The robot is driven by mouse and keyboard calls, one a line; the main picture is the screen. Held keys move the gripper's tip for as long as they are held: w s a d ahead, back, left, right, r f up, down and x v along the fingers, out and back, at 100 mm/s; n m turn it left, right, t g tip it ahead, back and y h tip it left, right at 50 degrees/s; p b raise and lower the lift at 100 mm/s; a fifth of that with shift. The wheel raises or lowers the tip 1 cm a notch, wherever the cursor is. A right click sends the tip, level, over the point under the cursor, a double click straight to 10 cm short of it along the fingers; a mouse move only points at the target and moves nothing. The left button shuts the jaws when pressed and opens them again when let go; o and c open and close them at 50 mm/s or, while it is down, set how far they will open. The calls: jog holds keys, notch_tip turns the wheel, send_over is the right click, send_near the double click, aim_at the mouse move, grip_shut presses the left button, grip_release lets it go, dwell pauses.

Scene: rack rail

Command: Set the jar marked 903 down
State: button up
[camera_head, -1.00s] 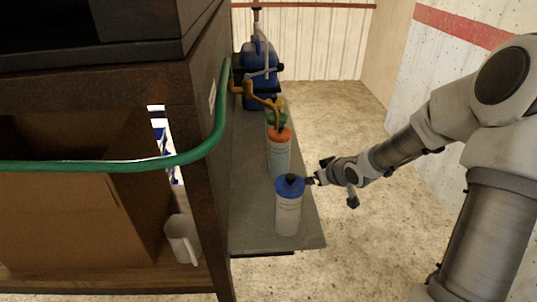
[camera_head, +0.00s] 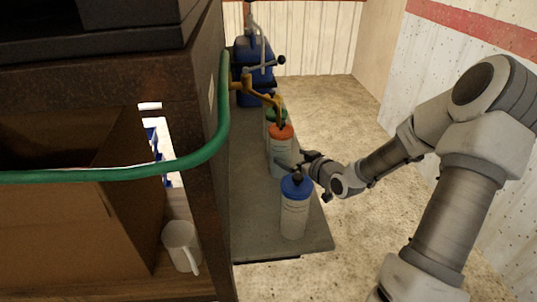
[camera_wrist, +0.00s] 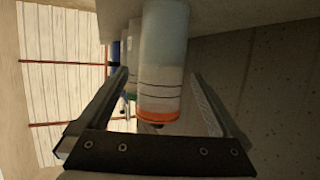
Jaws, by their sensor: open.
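A blue-lidded jar (camera_head: 294,212) stands upright near the front end of the grey shelf (camera_head: 258,222). An orange-lidded jar (camera_head: 281,150) stands behind it and also shows in the wrist view (camera_wrist: 163,60), where it appears upside down. Behind that is a green-lidded jar (camera_head: 276,113), partly hidden. No number is legible, so I cannot tell which jar is 903. My gripper (camera_head: 300,160) is at the right side of the orange-lidded jar. In the wrist view my gripper (camera_wrist: 158,76) is open, its fingers on either side of that jar; contact is not clear.
A brown hooked fitting (camera_head: 262,93) hangs close over the rear jars. A blue canister (camera_head: 250,85) stands at the back. A green hose (camera_head: 200,155) runs around the cabinet on the left. A white mug (camera_head: 181,246) sits inside the cabinet. The floor at right is clear.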

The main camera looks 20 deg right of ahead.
aim_at(286, 157)
jog(key=b+x, duration=0.1)
jog(key=x, duration=0.3)
jog(key=b+x, duration=0.1)
jog(key=x, duration=0.1)
jog(key=shift+a+f+b, duration=0.25)
jog(key=shift+f+b, duration=0.05)
jog(key=shift+f, duration=0.1)
jog(key=shift+w+f, duration=0.1)
jog(key=shift+w, duration=0.4)
grip_shut()
